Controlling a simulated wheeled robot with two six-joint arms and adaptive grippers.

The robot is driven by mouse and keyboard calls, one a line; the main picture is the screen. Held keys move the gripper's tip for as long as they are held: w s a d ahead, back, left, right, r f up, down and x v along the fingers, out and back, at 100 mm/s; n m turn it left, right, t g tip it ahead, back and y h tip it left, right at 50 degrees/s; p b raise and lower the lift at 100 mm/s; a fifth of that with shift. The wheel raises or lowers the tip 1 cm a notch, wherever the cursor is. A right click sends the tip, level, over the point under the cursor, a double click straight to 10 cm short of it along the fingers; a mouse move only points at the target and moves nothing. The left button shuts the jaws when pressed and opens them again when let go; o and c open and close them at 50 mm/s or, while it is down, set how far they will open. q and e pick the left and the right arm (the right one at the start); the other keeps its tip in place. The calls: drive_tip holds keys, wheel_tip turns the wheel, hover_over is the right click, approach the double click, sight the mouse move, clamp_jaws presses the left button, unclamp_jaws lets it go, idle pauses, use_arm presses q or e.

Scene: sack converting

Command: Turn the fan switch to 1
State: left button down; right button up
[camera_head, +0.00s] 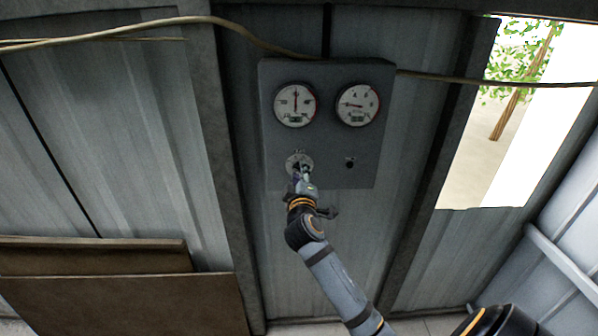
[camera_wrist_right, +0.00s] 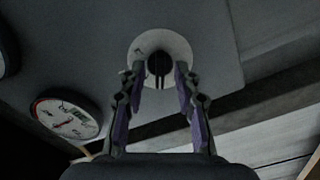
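The fan switch (camera_head: 297,161) is a dark knob on a round pale dial plate, low on the left of a grey control panel (camera_head: 335,135). My right gripper (camera_head: 299,172) is at the switch and covers part of it in the head view. In the right wrist view the dark knob (camera_wrist_right: 158,66) sits in the middle of its pale plate. The fingertips of my right gripper (camera_wrist_right: 157,73) stand on either side of the knob, with a small gap seeming to show on each side. The dial marks are too small to read. My left gripper is out of view.
Two round gauges (camera_head: 295,104) (camera_head: 358,105) sit above on the panel. A small black knob (camera_head: 350,162) is to the right of the switch. A cable (camera_head: 440,77) runs along the corrugated wall. Brown boards (camera_head: 120,305) lean at the lower left.

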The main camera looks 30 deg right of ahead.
drive_tip(key=c, duration=0.5)
clamp_jaws()
use_arm(q)
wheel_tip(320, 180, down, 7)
drive_tip(key=b, duration=0.7)
use_arm(e)
drive_tip(key=m, duration=0.7)
drive_tip(key=shift+f+m, duration=0.1)
drive_tip(key=shift+m, duration=0.3)
